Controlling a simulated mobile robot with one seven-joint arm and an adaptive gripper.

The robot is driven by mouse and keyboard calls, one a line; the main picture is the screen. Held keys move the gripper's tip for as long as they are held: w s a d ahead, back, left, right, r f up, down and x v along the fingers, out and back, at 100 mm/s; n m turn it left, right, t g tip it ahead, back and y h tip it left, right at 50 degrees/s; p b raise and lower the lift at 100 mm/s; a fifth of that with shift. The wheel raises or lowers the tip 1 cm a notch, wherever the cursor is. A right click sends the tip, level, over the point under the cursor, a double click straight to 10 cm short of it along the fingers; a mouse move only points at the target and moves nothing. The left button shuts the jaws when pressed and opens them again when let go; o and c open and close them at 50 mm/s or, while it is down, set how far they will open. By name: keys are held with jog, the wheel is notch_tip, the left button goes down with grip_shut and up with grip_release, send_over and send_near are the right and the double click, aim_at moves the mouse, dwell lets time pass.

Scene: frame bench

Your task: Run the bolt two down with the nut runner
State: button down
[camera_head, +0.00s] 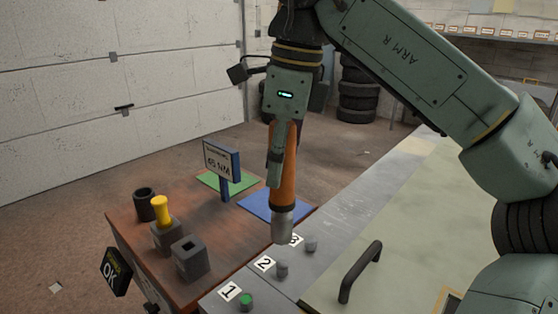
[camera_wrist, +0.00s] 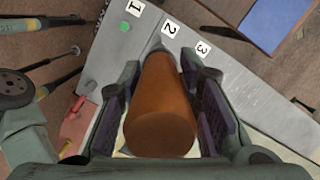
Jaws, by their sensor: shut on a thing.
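My gripper (camera_head: 280,160) is shut on the orange nut runner (camera_head: 290,165), which hangs nearly upright with its metal socket (camera_head: 283,228) pointing down. In the wrist view the nut runner's round orange end (camera_wrist: 160,130) sits between both finger pads. In the head view the socket appears just above bolt two (camera_head: 282,268), with a small visible gap. Bolt two stands on the grey frame beside the label "2" (camera_head: 264,263). In the wrist view the tool hides bolt two. Bolt one (camera_head: 246,301) has a green top; bolt three (camera_head: 311,243) is grey.
A brown bench (camera_head: 140,240) holds a black cup (camera_head: 145,205), a yellow-handled piece (camera_head: 162,212) in a holder, an empty grey holder (camera_head: 190,260), a "65 NM" sign (camera_head: 218,163) and a blue mat (camera_head: 270,207). A dark handle (camera_head: 360,272) rises right of the bolts.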

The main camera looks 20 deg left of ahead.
aim_at(279, 207)
jog(key=shift+f, duration=0.15)
jog(key=shift+f+b, duration=1.8)
jog(key=shift+f, duration=1.25)
jog(key=shift+p, duration=0.45)
jog(key=shift+f+b, duration=0.5)
jog(key=shift+f, duration=0.45)
jog(key=shift+f+p, duration=0.1)
jog(key=shift+p, duration=0.35)
dwell(1.1)
